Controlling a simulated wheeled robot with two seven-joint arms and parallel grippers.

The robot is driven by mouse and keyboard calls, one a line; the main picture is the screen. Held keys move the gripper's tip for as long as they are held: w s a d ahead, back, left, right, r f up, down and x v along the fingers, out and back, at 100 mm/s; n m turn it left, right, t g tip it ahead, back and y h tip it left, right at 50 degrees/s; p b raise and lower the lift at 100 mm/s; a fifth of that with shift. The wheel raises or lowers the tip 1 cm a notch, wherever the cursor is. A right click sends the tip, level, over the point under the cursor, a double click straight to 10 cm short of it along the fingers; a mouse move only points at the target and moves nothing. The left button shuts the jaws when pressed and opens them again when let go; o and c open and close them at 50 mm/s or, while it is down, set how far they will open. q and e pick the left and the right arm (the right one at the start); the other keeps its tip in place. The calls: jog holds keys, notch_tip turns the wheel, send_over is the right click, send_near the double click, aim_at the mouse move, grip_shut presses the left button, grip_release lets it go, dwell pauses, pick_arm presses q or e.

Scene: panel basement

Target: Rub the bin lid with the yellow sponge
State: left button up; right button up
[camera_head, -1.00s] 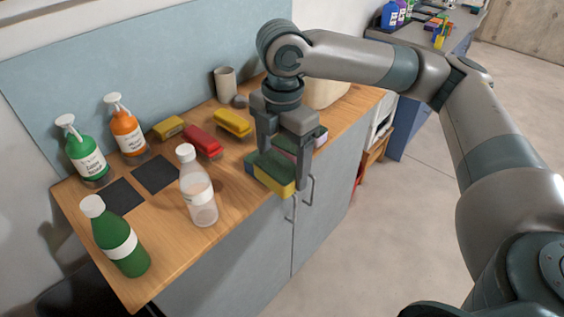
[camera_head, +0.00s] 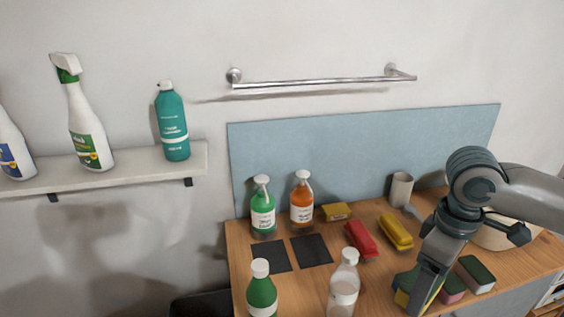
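The yellow sponge (camera_head: 402,296) has a green scouring side and shows at the lower right in the head view, over the wooden counter. My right gripper (camera_head: 428,290) points down with a finger in front of it and appears shut on it. The finger hides part of the sponge. A dark, smooth shape (camera_head: 203,306) at the bottom edge, left of the counter, may be the bin lid; only a small part shows. My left gripper is not in view.
The counter (camera_head: 290,285) holds a green pump bottle (camera_head: 263,212), an orange pump bottle (camera_head: 302,205), a clear bottle (camera_head: 343,290), a green bottle (camera_head: 261,295), brushes and other sponges (camera_head: 475,275). A shelf (camera_head: 130,172) with bottles and a rail (camera_head: 320,84) are on the wall.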

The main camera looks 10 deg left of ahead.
jog(key=r+m+p, duration=0.1)
jog(key=m, duration=0.2)
jog(key=a+r+m+p, duration=0.1)
jog(key=m, duration=0.2)
jog(key=w+r+m+p, duration=0.1)
jog(key=m+p, duration=0.1)
jog(key=shift+a+r+m, duration=0.25)
jog(key=shift+r+m, duration=0.1)
jog(key=shift+m, duration=0.05)
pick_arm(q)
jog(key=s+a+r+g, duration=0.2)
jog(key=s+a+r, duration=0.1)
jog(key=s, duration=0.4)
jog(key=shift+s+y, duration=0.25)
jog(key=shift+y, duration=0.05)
pick_arm(e)
jog(key=shift+a+m, duration=0.1)
jog(key=shift+m, duration=0.3)
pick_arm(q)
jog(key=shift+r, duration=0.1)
